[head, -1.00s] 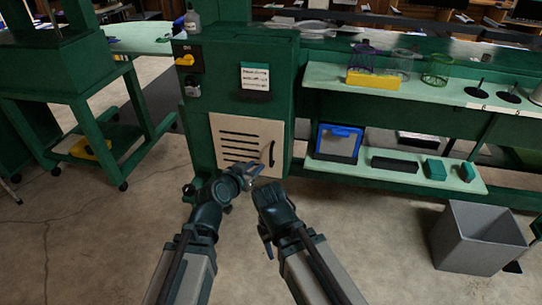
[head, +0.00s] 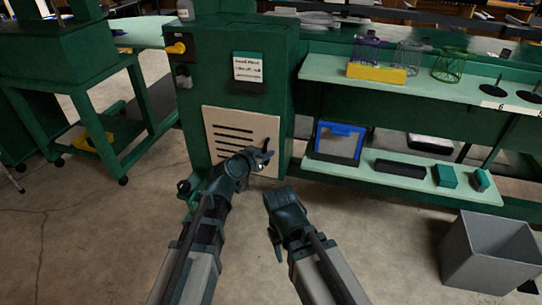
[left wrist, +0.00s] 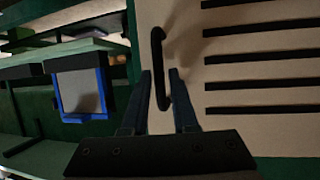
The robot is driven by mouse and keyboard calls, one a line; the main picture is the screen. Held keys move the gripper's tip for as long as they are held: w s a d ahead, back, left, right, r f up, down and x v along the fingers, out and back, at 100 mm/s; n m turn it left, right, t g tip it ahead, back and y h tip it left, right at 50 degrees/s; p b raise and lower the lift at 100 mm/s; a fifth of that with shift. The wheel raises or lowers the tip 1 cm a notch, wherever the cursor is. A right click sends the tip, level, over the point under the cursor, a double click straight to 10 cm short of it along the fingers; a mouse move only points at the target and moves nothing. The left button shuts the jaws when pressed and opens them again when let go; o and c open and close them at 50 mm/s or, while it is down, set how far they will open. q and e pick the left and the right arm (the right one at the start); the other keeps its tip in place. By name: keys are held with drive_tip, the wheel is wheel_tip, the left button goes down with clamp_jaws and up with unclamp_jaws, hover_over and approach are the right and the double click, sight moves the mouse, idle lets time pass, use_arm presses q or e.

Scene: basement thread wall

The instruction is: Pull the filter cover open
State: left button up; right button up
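The filter cover (head: 233,124) is a beige panel with dark slots on the green cabinet. It looks closed. In the left wrist view the cover (left wrist: 190,75) fills the right part, with its dark bar handle (left wrist: 158,52) running up the picture.
A shelf (head: 455,188) right of the cabinet holds a blue-framed panel (head: 339,142) and dark and green boxes. A grey bin (head: 488,255) stands on the floor at right. A green cart (head: 80,110) stands at left. The floor before the cabinet is clear.

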use_arm(q)
drive_tip(key=shift+w, duration=0.1)
clamp_jaws()
idle(1.4)
